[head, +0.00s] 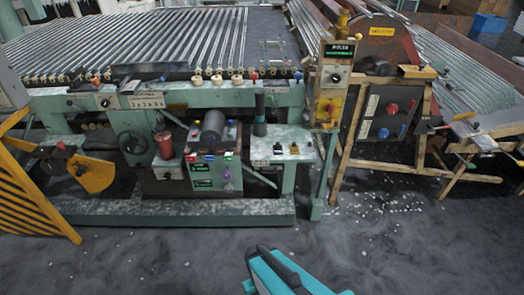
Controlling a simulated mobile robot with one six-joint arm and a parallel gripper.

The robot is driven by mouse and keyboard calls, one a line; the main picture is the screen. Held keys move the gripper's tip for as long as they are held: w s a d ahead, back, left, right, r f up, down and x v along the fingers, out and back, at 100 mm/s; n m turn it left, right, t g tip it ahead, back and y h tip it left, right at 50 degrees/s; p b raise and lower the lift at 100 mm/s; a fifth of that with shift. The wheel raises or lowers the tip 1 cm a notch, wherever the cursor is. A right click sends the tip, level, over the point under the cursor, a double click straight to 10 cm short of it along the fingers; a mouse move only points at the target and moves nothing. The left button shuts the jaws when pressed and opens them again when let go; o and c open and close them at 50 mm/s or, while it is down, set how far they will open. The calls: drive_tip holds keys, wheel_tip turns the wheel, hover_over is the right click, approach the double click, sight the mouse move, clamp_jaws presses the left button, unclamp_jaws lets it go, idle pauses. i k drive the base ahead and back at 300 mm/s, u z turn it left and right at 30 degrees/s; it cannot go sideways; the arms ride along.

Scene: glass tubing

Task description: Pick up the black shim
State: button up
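A small black piece (278,149), which looks like the black shim, lies on the pale green side table (306,157) of the machine near the middle of the head view. It is too small to make out its exact shape. A second small dark piece with some yellow (294,149) lies just to its right, apart from it. A teal and black part of my own arm shows at the bottom centre, well short of the table. No fingertips of my gripper are in view.
A dark upright cylinder (260,116) stands left of the pieces. A red cylinder (164,145) stands farther left. A control post (332,85) rises behind right. A green base beam (170,212) runs along the front. The dark floor (200,257) before it is open, with white bits at right.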

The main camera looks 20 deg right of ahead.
sight(277, 148)
drive_tip(key=u, duration=0.1)
drive_tip(key=k, duration=0.25)
drive_tip(key=u, duration=3.1)
drive_tip(key=k, duration=1.6)
drive_tip(key=z, duration=0.45)
